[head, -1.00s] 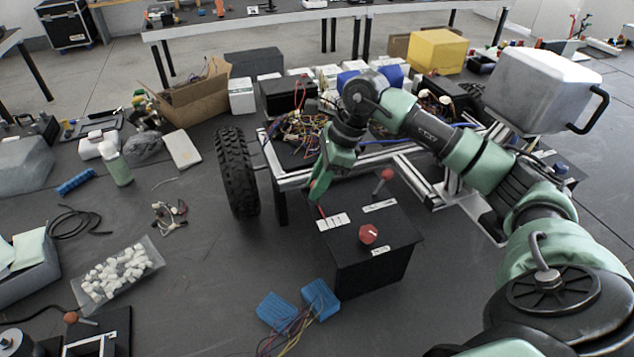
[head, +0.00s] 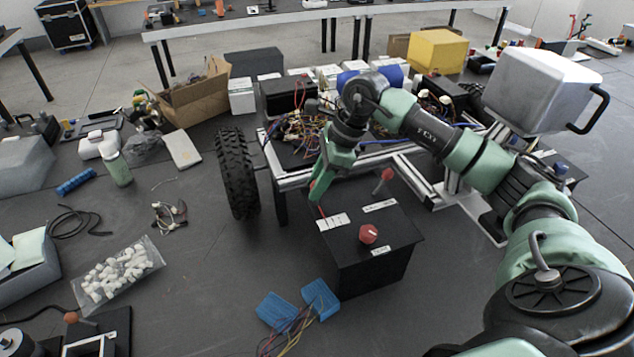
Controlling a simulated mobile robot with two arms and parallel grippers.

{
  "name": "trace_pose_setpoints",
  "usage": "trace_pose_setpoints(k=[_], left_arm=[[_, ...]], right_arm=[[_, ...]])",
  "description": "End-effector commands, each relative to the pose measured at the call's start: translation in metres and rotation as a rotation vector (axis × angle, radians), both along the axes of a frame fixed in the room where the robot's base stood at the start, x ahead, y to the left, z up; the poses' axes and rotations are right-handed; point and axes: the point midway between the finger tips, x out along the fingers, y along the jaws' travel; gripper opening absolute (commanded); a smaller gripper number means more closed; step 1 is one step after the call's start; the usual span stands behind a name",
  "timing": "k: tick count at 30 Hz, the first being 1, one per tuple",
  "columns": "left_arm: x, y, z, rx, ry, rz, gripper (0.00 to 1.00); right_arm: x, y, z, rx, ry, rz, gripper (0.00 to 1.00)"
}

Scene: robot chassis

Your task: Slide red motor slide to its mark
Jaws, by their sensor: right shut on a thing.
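A black control box (head: 375,262) stands in the middle of the floor, with white labels on its top. The red motor slide (head: 321,211) shows as a thin red piece at the box's back left edge, beside a white marked label (head: 333,222). My right gripper (head: 317,192) reaches down over that corner and is shut on the slide; its fingers hide most of it. A red knob (head: 368,234) and a red-tipped lever (head: 387,174) are also on the box top. My left gripper does not show.
A bag of white pieces (head: 117,271) lies to the left. Floor between is clear.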

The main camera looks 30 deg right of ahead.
Motion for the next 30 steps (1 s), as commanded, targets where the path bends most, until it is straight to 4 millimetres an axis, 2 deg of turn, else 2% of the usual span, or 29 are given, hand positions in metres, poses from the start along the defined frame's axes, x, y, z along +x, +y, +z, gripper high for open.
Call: trace_pose_setpoints(k=[6,14,15,17,26,30], left_arm=[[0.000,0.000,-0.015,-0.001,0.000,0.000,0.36],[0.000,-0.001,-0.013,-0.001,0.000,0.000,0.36],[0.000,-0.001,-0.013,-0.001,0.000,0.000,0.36],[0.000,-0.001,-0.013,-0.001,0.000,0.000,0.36],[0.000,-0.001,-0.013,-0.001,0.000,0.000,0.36],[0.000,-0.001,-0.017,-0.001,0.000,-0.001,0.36]], right_arm=[[-0.002,-0.014,-0.003,-0.001,-0.004,-0.004,0.00],[-0.003,-0.016,0.001,0.000,-0.002,-0.003,0.00],[-0.003,-0.015,0.001,0.000,-0.002,-0.003,0.35],[-0.003,-0.015,0.001,0.000,-0.002,-0.002,0.48],[-0.003,-0.015,0.001,0.000,-0.001,0.000,0.48],[-0.004,-0.019,0.011,0.000,-0.005,-0.002,0.48]])
